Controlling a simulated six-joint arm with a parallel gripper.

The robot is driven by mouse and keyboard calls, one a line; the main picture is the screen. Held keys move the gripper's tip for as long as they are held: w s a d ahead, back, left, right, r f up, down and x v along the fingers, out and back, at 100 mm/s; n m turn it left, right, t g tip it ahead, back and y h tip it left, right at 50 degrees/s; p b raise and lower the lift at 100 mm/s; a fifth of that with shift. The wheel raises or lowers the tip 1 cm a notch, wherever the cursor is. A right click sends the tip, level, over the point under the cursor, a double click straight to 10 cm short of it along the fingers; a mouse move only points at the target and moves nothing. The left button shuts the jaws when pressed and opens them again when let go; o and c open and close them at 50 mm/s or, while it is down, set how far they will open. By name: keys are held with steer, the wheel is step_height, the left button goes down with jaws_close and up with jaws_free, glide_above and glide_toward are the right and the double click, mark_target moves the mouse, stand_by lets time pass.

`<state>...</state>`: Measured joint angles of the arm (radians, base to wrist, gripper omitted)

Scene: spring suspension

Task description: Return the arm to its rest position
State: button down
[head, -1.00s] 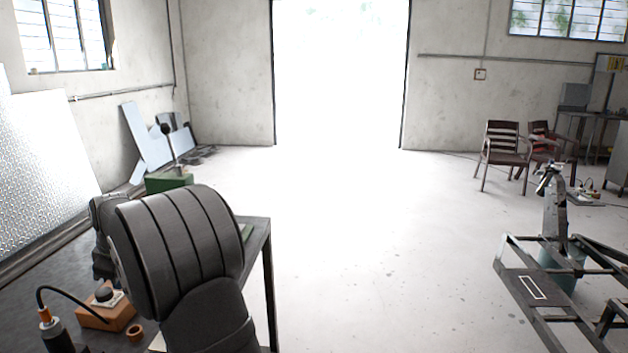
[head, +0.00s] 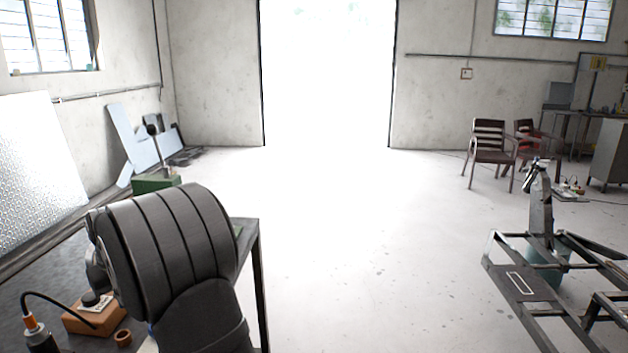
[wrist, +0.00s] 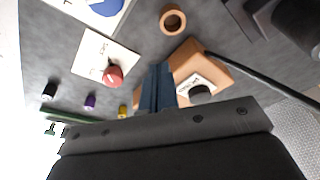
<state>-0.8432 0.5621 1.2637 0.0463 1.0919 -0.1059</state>
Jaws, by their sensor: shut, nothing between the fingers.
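My gripper (wrist: 158,88) shows in the wrist view, pointing down over the grey workbench. Its two blue fingers are together and nothing is held between them. They overlap an orange-brown block (wrist: 205,70) in the picture; I cannot tell the height between them. In the head view my dark arm covers part of the bench, and the gripper itself is hidden behind it.
The bench (head: 45,265) holds the block, a copper-coloured ring (wrist: 172,19), a red knob (wrist: 112,75) on a white card and several small coloured pieces. A black cable runs from the block. A metal frame (head: 520,284) stands right; the middle floor is clear.

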steer(key=shift+s+d+f+m+g+h, duration=0.15)
steer(key=shift+d+f+m, duration=0.35)
steer(key=shift+m, duration=0.75)
steer(key=shift+s+d+f+m+g+h, duration=0.1)
steer(key=shift+d+f+m+h, duration=0.15)
steer(key=shift+d+m, duration=0.7)
steer(key=shift+s+d+f+m+g+h, duration=0.1)
steer(key=shift+s+d+f+m+h, duration=0.2)
steer(key=shift+m, duration=1.2)
steer(key=shift+w, duration=0.15)
stand_by(0.6)
steer(key=shift+w+a+r+n, duration=0.2)
steer(key=shift+a+r+n, duration=0.1)
steer(key=shift+a, duration=0.1)
steer(key=w+a+r+n+t+y, duration=0.2)
steer(key=a+r+n+t+y, duration=0.3)
steer(key=a+r+n, duration=0.6)
steer(key=a+n+t, duration=0.1)
steer(key=a+n, duration=0.1)
steer(key=a, duration=0.1)
steer(key=shift+w+n, duration=0.15)
steer(key=shift+n, duration=0.15)
steer(key=shift+f, duration=0.1)
